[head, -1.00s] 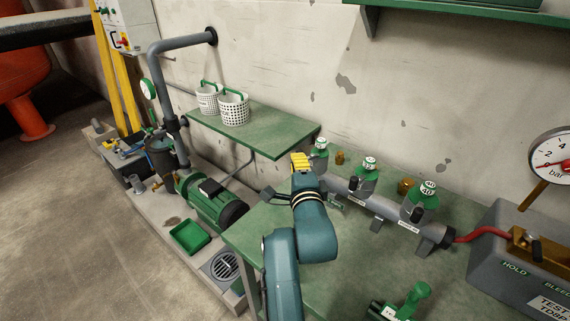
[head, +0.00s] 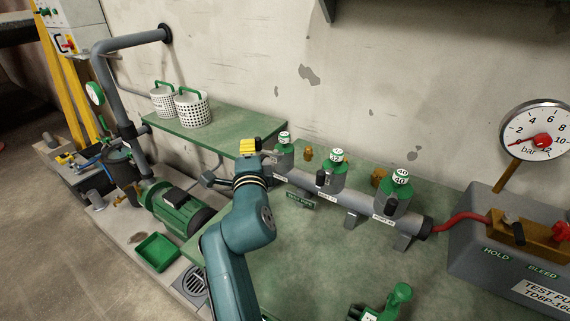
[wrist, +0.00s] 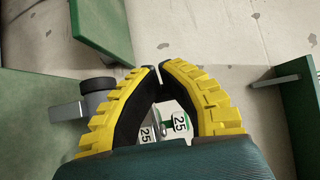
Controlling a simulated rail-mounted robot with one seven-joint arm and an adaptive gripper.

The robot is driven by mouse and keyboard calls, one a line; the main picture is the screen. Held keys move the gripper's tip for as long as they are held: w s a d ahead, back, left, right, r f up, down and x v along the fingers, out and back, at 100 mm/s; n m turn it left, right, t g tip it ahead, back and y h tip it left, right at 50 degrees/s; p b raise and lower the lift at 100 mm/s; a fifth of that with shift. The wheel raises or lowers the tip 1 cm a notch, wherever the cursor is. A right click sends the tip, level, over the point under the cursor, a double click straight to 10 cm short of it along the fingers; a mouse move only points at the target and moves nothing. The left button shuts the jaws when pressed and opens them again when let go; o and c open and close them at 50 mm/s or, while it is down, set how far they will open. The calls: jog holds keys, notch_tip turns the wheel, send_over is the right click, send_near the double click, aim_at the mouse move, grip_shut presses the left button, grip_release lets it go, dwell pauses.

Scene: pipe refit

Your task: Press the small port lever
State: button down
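The grey manifold pipe (head: 345,196) lies along the bench with three green-capped ports. The small port (head: 284,146) is leftmost; in the wrist view its "25" label (wrist: 179,122) shows between my fingers. My gripper (head: 248,146) has yellow fingers and is just left of this port in the head view. In the wrist view my gripper (wrist: 160,66) has its fingertips drawn together, with only a narrow gap and nothing seen held. I cannot clearly make out the small port's lever. Black levers show on the middle port (head: 336,170) and the right port (head: 397,193).
A green shelf (head: 205,138) with two white baskets (head: 192,109) is at the back left. The test pump box (head: 470,225), red hose (head: 460,229) and gauge (head: 535,130) are at the right. A green tool (head: 398,300) lies on the front of the bench.

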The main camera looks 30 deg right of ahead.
jog(key=w+a, duration=0.1)
jog(key=a, duration=1.2)
jog(key=shift+a+h+b, duration=0.3)
jog(key=shift+b, duration=0.15)
jog(key=shift+w, duration=0.1)
